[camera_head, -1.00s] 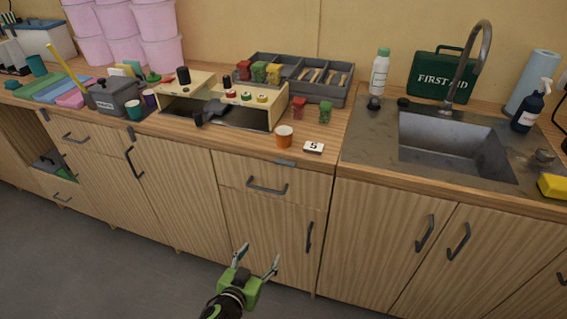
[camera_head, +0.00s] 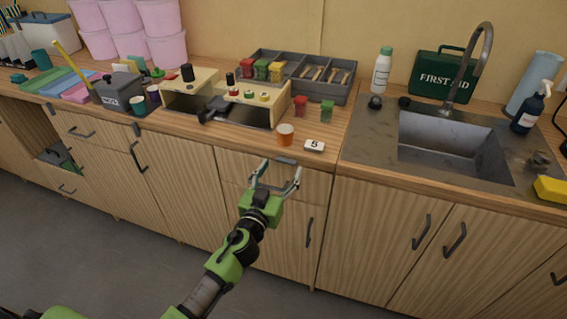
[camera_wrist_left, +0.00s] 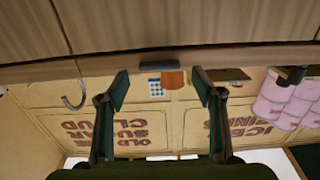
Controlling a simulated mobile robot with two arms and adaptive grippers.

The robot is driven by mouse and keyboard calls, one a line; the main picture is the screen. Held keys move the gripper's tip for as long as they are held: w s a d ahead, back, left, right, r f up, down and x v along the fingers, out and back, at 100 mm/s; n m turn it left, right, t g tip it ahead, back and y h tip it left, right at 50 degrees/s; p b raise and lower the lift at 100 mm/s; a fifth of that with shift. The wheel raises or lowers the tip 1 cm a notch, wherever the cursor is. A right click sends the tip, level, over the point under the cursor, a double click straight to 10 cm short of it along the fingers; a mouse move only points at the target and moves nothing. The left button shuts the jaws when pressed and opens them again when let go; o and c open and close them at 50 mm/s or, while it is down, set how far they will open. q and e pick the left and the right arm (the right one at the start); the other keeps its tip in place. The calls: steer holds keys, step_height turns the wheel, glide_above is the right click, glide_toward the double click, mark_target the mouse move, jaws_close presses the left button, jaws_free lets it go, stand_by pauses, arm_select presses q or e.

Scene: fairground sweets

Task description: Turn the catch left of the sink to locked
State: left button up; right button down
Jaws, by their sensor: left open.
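A dark grey catch (camera_head: 287,161) sits on the front edge of the wooden counter, above the drawer left of the sink (camera_head: 447,147). It lies flat along the edge; I cannot tell its locked or unlocked state. My left gripper (camera_head: 280,173) is open and empty in front of the drawer, fingers pointing up and toward the catch. In the left wrist view, which looks upside down, the catch (camera_wrist_left: 173,66) shows as a dark bar ahead, between the spread fingers (camera_wrist_left: 161,77) and apart from them. My right gripper is not seen.
The drawer handle (camera_head: 268,185) is close behind my gripper. A grey divided tray (camera_head: 300,76) stands farther back. The floor in front is clear.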

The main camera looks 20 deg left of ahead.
mark_target(286, 161)
arm_select(q)
steer(key=shift+w, duration=1.4)
steer(key=c, duration=1.1)
